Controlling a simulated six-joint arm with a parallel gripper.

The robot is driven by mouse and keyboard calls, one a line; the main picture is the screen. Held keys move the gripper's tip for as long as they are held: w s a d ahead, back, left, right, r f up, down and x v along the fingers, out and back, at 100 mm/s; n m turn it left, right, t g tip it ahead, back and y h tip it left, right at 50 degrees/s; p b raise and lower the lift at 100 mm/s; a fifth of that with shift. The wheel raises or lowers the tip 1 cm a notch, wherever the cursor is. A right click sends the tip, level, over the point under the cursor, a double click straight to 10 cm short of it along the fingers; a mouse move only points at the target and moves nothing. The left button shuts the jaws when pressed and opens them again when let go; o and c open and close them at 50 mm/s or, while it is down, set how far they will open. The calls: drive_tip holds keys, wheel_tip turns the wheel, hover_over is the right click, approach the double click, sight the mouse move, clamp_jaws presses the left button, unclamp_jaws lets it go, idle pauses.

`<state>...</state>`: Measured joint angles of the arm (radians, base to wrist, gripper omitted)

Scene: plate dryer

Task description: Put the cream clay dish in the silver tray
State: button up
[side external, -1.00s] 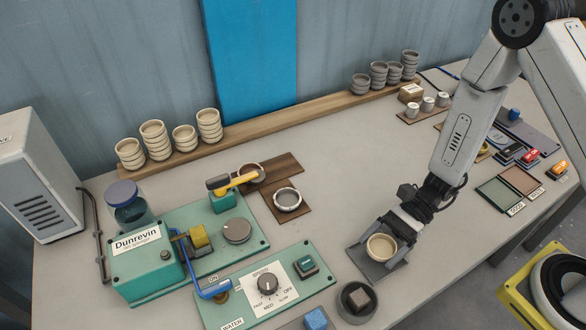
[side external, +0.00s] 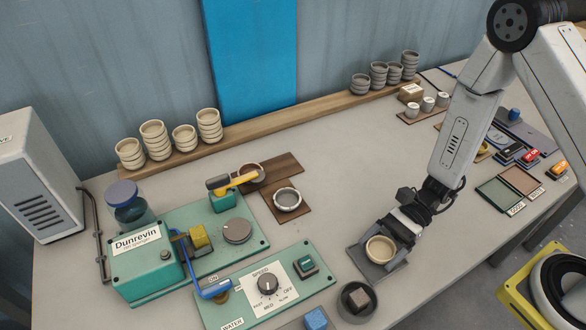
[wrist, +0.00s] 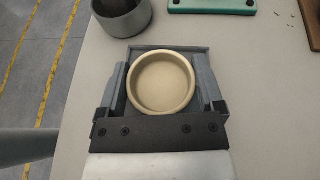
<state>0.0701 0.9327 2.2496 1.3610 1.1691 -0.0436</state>
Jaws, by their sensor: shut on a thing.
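The cream clay dish (side external: 380,250) is a round, shallow bowl, upright, over a grey square tray (side external: 366,268) near the front edge of the table. This grey tray looks like the silver tray. In the wrist view the dish (wrist: 161,82) sits between the two fingers of my gripper (wrist: 161,76), which is shut on its sides. The tray's far rim (wrist: 160,48) shows just beyond the dish. I cannot tell whether the dish's base touches the tray floor. My gripper also shows in the side view (side external: 388,243), reaching in from the upper right.
A dark grey round pot (side external: 356,303) holding a block stands close in front of the tray. The green control panel (side external: 270,285) is to the left. A wooden board (side external: 285,214) carries a grey-white dish. The table behind the tray is clear.

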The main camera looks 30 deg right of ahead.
drive_tip(key=shift+f, duration=0.3)
drive_tip(key=o, duration=1.1)
drive_tip(key=shift+d, duration=0.15)
drive_tip(key=shift+v, duration=3.75)
drive_tip(key=shift+r, duration=0.1)
